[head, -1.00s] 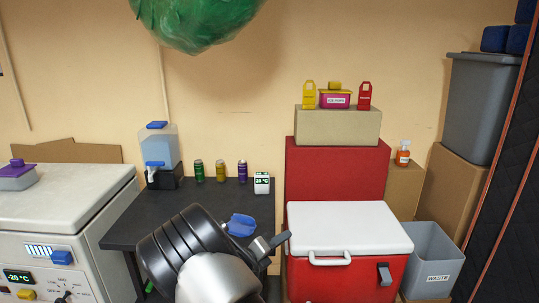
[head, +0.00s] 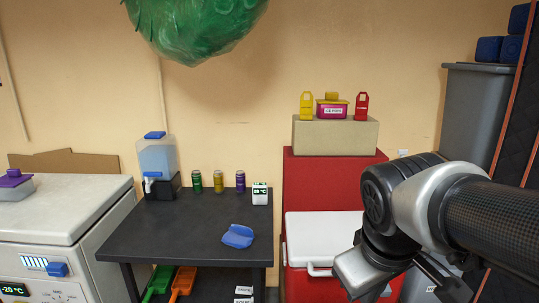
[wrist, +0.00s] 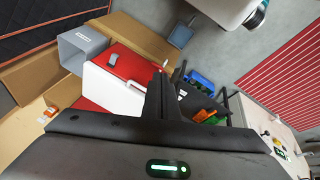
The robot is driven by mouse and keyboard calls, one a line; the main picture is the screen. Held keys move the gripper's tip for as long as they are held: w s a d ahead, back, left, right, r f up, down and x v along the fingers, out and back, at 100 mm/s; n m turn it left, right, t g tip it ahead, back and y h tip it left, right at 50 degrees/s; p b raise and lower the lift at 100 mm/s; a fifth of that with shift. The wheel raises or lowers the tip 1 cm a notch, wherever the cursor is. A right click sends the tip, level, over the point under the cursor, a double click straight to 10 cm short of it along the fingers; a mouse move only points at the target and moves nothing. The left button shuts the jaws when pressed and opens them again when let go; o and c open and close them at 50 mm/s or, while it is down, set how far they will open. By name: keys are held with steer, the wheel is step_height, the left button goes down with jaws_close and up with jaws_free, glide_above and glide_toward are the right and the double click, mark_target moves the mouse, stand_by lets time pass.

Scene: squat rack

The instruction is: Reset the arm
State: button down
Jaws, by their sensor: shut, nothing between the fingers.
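My gripper (wrist: 170,76) is shut and empty in the wrist view, its dark fingers close together at the middle. It hangs in front of the red cooler's white lid (wrist: 115,92), with no contact that I can make out. In the head view my arm comes in from the right edge and bends down in front of the cooler (head: 312,285); the fingers are not clearly visible there. My arm hides the right half of the cooler and most of the waste bin, which shows in the wrist view (wrist: 82,46).
A white freezer (head: 70,215) stands left. A red box (head: 335,180) stands behind the cooler. A green bag (head: 195,30) hangs above.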

steer(key=s+a+r+m+p, duration=0.1)
steer(key=s+r+m+p, duration=0.1)
steer(key=r+p, duration=0.7)
steer(key=s+a+r+m+t+y+p, duration=0.1)
steer(key=s+r+m+p, duration=0.1)
steer(key=r+p, duration=0.8)
step_height(320, 180, up, 2)
steer(key=shift+a+t, duration=0.2)
steer(key=shift+t, duration=0.1)
